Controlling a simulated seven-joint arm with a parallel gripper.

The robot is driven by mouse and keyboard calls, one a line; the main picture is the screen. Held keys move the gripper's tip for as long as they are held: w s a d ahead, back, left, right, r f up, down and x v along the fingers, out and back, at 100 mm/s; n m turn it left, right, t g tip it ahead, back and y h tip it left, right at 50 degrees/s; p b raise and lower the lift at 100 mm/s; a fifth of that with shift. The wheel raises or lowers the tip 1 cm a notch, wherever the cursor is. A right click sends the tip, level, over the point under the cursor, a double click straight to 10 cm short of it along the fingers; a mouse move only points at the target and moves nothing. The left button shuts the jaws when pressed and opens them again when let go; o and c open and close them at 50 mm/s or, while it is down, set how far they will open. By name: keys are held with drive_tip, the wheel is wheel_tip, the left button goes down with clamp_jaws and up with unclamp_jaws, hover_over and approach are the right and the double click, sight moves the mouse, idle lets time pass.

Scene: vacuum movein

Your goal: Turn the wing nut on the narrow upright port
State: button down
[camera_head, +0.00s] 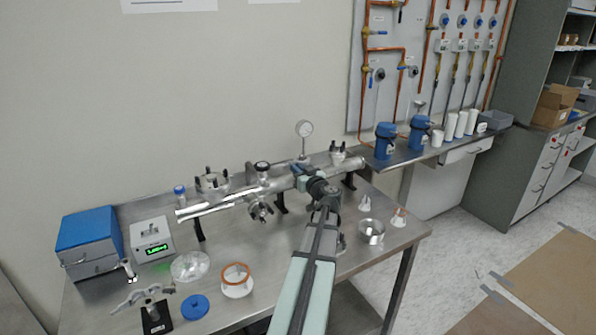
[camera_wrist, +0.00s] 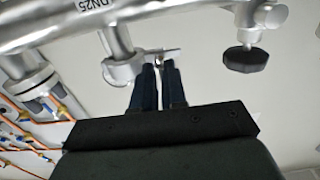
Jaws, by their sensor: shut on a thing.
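The narrow upright port (camera_wrist: 118,38) is a metal tube marked DN25 in the wrist view. A metal clamp (camera_wrist: 121,71) sits around its end. The wing nut (camera_wrist: 174,50) is at the side of the clamp, with a thin silver wing sticking out past my fingers. My gripper (camera_wrist: 159,66) is shut on the wing nut, and its two dark fingertips hide part of it.
A dark knob (camera_wrist: 245,59) on a valve is right of my fingers in the wrist view. On the bench (camera_head: 262,312) are a blue box (camera_head: 88,232), a grey display unit (camera_head: 152,240), a copper-coloured ring on a white piece (camera_head: 236,279) and a metal bowl (camera_head: 371,232).

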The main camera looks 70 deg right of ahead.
drive_tip(key=shift+m, duration=0.3)
drive_tip(key=shift+f+m, duration=0.2)
drive_tip(key=shift+m, duration=8.35)
drive_tip(key=shift+f+m, duration=0.15)
drive_tip(key=shift+m, duration=8.4)
drive_tip(key=c, duration=1.5)
unclamp_jaws()
